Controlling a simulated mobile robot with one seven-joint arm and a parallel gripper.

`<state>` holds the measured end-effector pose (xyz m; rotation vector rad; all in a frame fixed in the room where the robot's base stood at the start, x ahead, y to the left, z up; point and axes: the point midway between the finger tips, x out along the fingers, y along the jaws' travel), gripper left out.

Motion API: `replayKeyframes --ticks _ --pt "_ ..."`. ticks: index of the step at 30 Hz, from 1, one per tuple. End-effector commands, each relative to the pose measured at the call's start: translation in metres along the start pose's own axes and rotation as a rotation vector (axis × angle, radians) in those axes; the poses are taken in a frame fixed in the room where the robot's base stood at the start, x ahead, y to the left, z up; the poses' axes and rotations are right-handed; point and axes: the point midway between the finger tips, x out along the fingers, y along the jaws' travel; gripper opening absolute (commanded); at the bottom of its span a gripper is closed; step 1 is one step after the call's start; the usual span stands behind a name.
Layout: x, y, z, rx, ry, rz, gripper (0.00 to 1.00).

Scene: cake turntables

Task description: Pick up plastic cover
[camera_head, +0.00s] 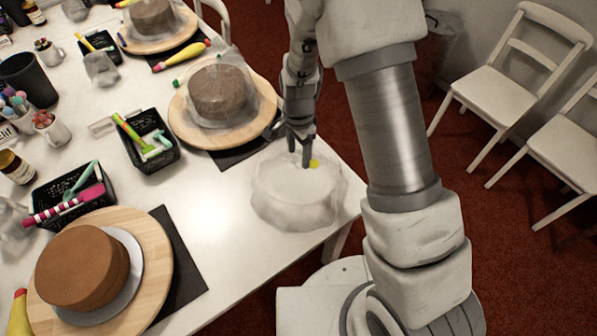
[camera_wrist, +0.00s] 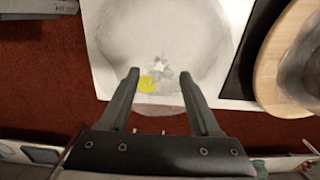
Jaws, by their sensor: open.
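A plastic cover (camera_head: 285,205), clear and cloudy like a low round dome, stands on the white table near its right edge. It has a small yellow patch (camera_head: 314,163) on its top. In the wrist view the cover (camera_wrist: 160,40) fills the top middle, with the yellow patch (camera_wrist: 147,83) near the left fingertip. My gripper (camera_head: 299,160) points down over the far part of the cover's top. Its two fingers (camera_wrist: 158,75) are apart with nothing held between them. I cannot tell whether the fingertips touch the cover.
A brown cake under a clear cover (camera_head: 222,90) stands on a wooden turntable (camera_head: 184,125) behind. An uncovered cake (camera_head: 82,268) is on another turntable at front left. Black baskets (camera_head: 150,160) with tools stand nearby. White chairs (camera_head: 500,90) are at right.

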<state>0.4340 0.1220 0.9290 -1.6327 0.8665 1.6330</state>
Motion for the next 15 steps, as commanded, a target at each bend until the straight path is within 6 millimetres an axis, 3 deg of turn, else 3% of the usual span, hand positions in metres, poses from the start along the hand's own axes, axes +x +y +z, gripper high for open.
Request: replayKeyframes --ticks 5,13,15 --pt "0.018 0.0 0.0 -0.001 0.0 0.001 0.63" --pt "0.021 -0.001 0.0 -0.001 0.0 -0.001 0.63" --pt "0.021 -0.001 0.0 -0.001 0.0 -0.001 0.53"
